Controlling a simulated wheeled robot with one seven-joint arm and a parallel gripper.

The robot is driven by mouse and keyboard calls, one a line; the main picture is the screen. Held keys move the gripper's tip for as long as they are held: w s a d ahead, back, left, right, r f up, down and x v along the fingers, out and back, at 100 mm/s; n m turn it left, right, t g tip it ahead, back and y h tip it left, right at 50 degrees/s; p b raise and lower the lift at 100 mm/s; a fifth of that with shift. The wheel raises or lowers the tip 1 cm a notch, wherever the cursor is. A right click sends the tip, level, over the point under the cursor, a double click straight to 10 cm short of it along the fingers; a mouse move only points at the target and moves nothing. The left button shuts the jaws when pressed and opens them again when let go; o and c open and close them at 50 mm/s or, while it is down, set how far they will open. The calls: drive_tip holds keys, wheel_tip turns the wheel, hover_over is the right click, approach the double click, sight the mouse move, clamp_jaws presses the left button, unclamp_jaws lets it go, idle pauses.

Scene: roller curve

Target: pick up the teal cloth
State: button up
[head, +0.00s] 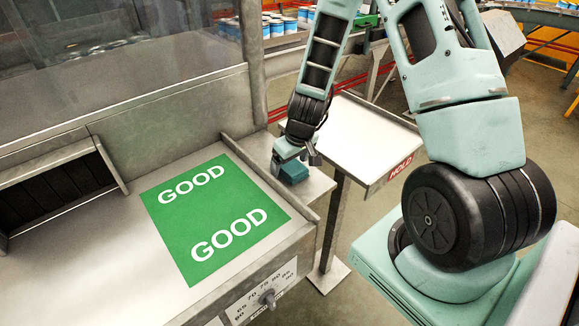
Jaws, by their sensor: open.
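The teal cloth (292,174) looks like a small folded block, darker than my arm. It lies on a small grey metal ledge to the right of the green mat's raised edge. My gripper (296,160) points down right at the cloth, with its fingers open. The gripper hides part of the cloth's far side and top. I cannot tell whether the fingers touch the cloth or stand just around it.
A green mat (207,215) marked GOOD lies on the metal counter at left. A raised metal lip (262,176) separates it from the ledge. A white-topped HOLD table (365,140) stands behind at right. A metal post (250,50) rises behind my gripper. A dial panel (266,297) is at the front.

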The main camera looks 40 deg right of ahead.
sight(291, 164)
drive_tip(key=c, duration=1.1)
wheel_tip(291, 164, up, 9)
drive_tip(key=shift+p, duration=0.4)
drive_tip(key=shift+r, duration=0.5)
drive_tip(key=shift+o, duration=0.5)
